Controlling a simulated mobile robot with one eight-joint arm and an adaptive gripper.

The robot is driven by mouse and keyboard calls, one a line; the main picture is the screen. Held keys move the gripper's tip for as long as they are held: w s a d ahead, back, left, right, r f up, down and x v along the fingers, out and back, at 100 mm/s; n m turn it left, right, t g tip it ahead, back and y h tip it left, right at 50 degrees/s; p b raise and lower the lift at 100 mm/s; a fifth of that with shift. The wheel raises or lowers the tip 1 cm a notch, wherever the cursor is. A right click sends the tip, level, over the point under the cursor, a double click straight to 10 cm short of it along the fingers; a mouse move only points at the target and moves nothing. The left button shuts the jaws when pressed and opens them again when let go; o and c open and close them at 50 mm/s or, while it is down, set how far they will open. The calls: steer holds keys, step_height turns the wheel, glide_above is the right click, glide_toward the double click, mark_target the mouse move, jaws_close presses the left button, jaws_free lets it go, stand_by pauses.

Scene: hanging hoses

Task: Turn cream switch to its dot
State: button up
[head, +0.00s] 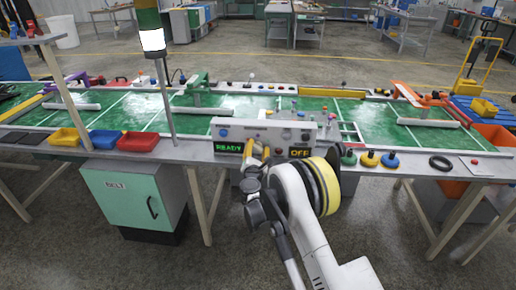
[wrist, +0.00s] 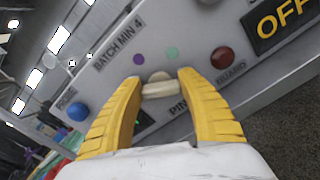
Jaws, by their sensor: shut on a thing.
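The cream switch (wrist: 159,88) is on the grey control panel (wrist: 240,90), between my two yellow fingertips in the wrist view. It has a pale round base and a cream bar lying nearly level in that picture. My gripper (wrist: 160,85) is shut on the bar, one finger on each side. A purple dot (wrist: 138,59) and a green dot (wrist: 172,53) are on the panel just above the switch. In the head view my gripper (head: 257,152) is at the front of the panel (head: 265,128), and the switch is hidden there.
In the wrist view a blue button (wrist: 78,112) is left of my fingers and a dark red button (wrist: 222,58) is right. The panel has a READY display (head: 228,147) and an OFF display (head: 300,152).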

steer(key=shift+m, duration=0.3)
steer(key=m, duration=0.5)
steer(key=shift+d+f, duration=0.1)
steer(key=m, duration=0.6)
steer(key=shift+f+m, duration=0.15)
steer(key=shift+m, duration=0.15)
steer(key=m, duration=0.6)
steer(key=shift+f, duration=0.1)
steer(key=m, duration=0.5)
steer(key=shift+f+m, duration=0.1)
steer(key=shift+m, duration=0.2)
steer(key=o, duration=1.2)
steer(key=shift+c, duration=0.2)
